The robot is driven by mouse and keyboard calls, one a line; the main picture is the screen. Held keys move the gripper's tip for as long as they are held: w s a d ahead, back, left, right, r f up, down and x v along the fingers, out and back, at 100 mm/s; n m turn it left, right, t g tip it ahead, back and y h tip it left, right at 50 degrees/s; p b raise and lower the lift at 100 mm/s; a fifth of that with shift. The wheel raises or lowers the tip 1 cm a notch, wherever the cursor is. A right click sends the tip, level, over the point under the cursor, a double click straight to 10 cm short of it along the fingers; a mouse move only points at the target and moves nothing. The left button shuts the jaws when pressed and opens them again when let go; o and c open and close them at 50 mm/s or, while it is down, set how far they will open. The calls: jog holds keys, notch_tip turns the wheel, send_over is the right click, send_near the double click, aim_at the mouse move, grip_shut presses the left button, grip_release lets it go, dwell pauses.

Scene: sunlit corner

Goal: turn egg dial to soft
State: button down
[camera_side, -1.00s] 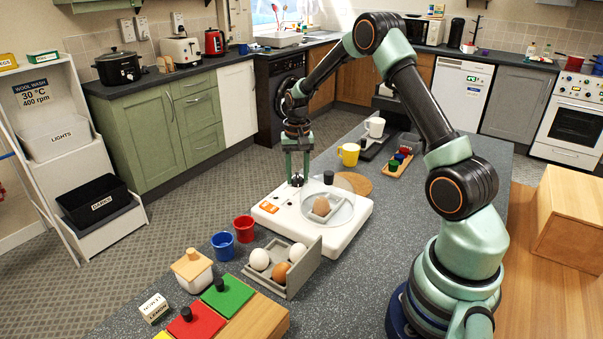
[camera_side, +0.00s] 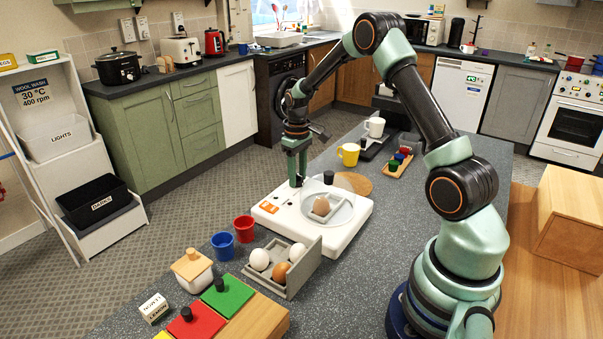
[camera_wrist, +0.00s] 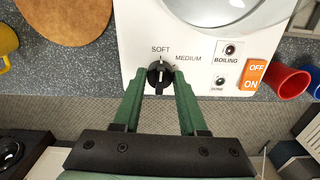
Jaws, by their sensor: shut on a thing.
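The white egg cooker (camera_side: 335,240) stands on the grey worktop, with one brown egg (camera_side: 321,206) under its clear lid (camera_side: 341,212). Its black dial (camera_wrist: 159,76) shows in the wrist view, with its pale mark toward the printed SOFT; MEDIUM is to the right. My gripper (camera_side: 298,182) is down at the cooker's far left corner, and in the wrist view its green fingers (camera_wrist: 159,82) stand on either side of the dial, shut on it. In the side view the fingers mostly hide the dial.
The orange OFF/ON switch (camera_wrist: 254,77) and BOILING lamp (camera_wrist: 230,50) are right of the dial. An egg tray (camera_side: 299,278), red cup (camera_side: 244,229) and blue cup (camera_side: 223,244) stand in front of the cooker. A yellow mug (camera_side: 349,154) and round board (camera_side: 354,183) are behind.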

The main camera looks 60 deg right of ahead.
aim_at(298, 175)
jog(key=shift+n, duration=0.4)
jog(key=shift+c, duration=2.2)
grip_release()
jog(key=shift+r, duration=0.15)
notch_tip(298, 175, up, 12)
